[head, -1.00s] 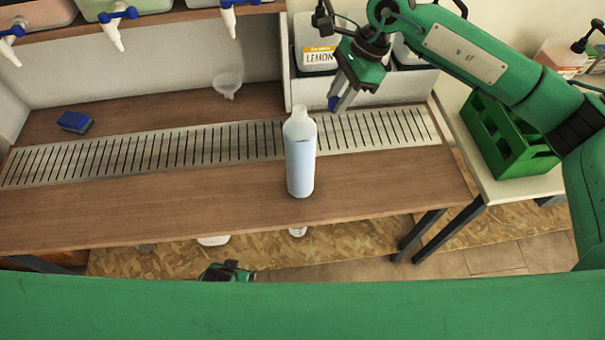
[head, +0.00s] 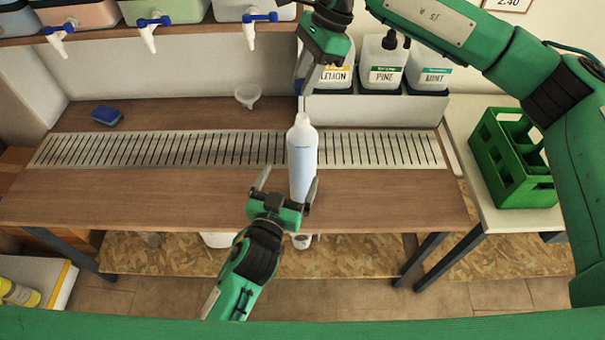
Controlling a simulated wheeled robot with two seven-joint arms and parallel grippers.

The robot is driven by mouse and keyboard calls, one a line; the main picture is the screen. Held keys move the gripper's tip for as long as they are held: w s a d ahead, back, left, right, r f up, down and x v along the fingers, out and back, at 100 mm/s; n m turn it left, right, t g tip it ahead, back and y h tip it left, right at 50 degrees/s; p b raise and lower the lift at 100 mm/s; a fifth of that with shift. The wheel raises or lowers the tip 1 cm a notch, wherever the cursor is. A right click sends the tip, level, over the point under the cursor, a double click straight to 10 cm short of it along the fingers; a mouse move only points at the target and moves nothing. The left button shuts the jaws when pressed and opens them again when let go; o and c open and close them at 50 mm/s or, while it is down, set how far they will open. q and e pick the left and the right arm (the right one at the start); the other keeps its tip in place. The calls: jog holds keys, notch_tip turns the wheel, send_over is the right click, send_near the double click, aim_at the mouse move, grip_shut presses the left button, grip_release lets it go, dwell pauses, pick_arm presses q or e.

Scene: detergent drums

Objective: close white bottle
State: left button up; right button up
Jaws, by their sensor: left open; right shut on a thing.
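The white bottle (head: 302,160) stands upright near the front of the wooden bench, with a bare, uncapped neck. My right gripper (head: 303,94) is above the bottle's neck, pointing down. My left gripper (head: 287,183) is open at the bench's front edge, low by the bottle. Its fingers appear on either side of the bottle's lower part; whether they touch it I cannot tell.
A slotted metal drain strip (head: 150,150) runs behind the bottle. A blue sponge (head: 107,115) and a clear funnel (head: 247,96) lie at the back. Labelled jugs (head: 385,65) stand at the back right. A green crate (head: 512,165) is on the right side table. Drums with taps (head: 150,35) line the shelf.

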aim_at(304, 143)
pick_arm(q)
jog(key=shift+w, duration=0.15)
pick_arm(e)
jog(key=shift+w+a+f, duration=0.1)
jog(key=shift+w+a, duration=0.05)
jog(key=shift+w, duration=0.05)
pick_arm(q)
jog(key=shift+w, duration=0.1)
pick_arm(e)
jog(key=shift+s, duration=0.1)
pick_arm(q)
jog(key=shift+w+d, duration=0.1)
jog(key=shift+w, duration=0.15)
jog(key=x, duration=1.1)
jog(key=shift+w+f, duration=0.1)
jog(key=c, duration=1.5)
jog(key=shift+o, duration=0.2)
pick_arm(e)
jog(key=shift+f, duration=2.5)
jog(key=shift+f, duration=0.85)
